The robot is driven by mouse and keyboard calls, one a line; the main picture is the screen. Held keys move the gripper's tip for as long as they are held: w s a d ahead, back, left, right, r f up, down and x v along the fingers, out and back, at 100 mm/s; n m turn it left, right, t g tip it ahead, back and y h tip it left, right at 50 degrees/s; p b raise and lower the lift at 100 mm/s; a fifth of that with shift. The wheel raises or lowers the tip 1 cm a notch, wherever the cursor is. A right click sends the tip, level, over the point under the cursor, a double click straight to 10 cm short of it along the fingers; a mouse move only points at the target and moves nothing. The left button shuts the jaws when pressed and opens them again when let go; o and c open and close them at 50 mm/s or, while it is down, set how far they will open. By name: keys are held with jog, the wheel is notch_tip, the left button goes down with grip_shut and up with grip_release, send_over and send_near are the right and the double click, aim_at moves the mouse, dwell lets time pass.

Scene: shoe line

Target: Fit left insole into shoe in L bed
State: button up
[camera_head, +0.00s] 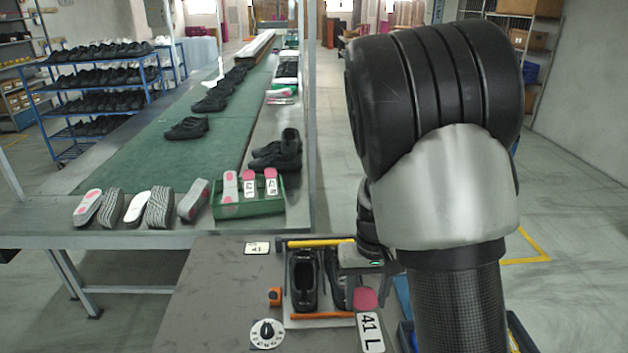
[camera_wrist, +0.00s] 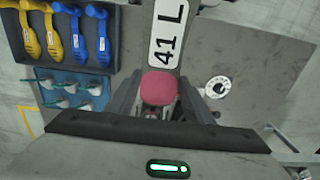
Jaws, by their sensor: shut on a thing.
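My gripper (camera_wrist: 159,100) is shut on a white insole (camera_wrist: 168,35) marked "41 L", with its pink end between the fingers. In the head view the insole (camera_head: 371,335) is held out over the near right of the table, its label toward the front. A black shoe (camera_head: 303,283) sits in the left part of a fixture, its opening facing up. A second black shoe (camera_head: 337,290) beside it is partly hidden by my gripper and arm. I cannot read which bed is L. The insole is apart from both shoes.
The fixture has a yellow bar (camera_head: 320,243) behind and an orange bar (camera_head: 321,315) in front. A dial (camera_head: 267,334) and an orange block (camera_head: 275,297) lie left of it. A green box (camera_head: 249,206) holds more insoles. Yellow and blue tools (camera_wrist: 98,35) fill a tray.

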jog(key=shift+f, duration=0.1)
jog(key=shift+w+n, duration=0.3)
jog(key=shift+w, duration=0.05)
jog(key=w+a+n+b, duration=0.2)
jog(key=w+n+b, duration=0.1)
jog(key=w+n, duration=0.6)
jog(key=w+a+r+n+b, duration=0.1)
jog(key=w+a+n+b, duration=0.2)
jog(key=w+n, duration=0.7)
jog(key=n+b, duration=0.1)
jog(key=n, duration=0.6)
jog(key=shift+w+a, duration=0.3)
jog(key=shift+f, duration=0.25)
notch_tip(320, 180, down, 9)
jog(key=shift+w+f, duration=0.1)
jog(key=shift+f, duration=0.05)
